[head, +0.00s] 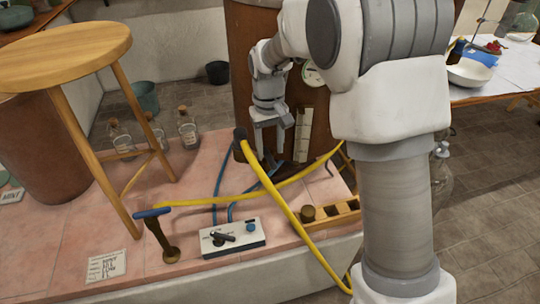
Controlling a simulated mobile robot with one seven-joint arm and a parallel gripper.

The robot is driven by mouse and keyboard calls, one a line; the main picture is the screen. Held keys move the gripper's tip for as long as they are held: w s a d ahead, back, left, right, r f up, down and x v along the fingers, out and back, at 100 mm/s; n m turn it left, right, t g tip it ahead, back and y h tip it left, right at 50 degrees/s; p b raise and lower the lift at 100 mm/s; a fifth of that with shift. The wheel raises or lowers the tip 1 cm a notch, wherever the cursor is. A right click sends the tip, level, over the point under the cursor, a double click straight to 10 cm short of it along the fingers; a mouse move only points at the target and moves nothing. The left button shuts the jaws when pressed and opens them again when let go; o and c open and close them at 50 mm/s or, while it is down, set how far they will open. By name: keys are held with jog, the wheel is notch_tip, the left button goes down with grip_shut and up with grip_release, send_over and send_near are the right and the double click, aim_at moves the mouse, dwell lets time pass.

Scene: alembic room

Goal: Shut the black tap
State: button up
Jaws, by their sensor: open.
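A white box (232,241) on the pink tiled ledge carries a black lever-shaped tap handle (222,237) at its left and a blue knob (250,228) at its right. The black handle lies slanted across the box top; whether it is open or shut I cannot tell. My gripper (270,150) points down in front of the brown barrel, behind and above the box, apart from the handle. Its fingers are open with nothing clearly between them. Dark parts at the barrel's foot, below my gripper, are partly hidden by the hoses.
A yellow hose (278,195) crosses the ledge and hangs over its front. Blue hoses (216,185) run behind the box. A blue-handled post (152,213), a wooden stool (65,55) and bottles (187,130) stand left. A wooden rack (337,214) is right of the box.

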aim_at(269, 158)
jog(key=shift+f, duration=1.2)
grip_shut()
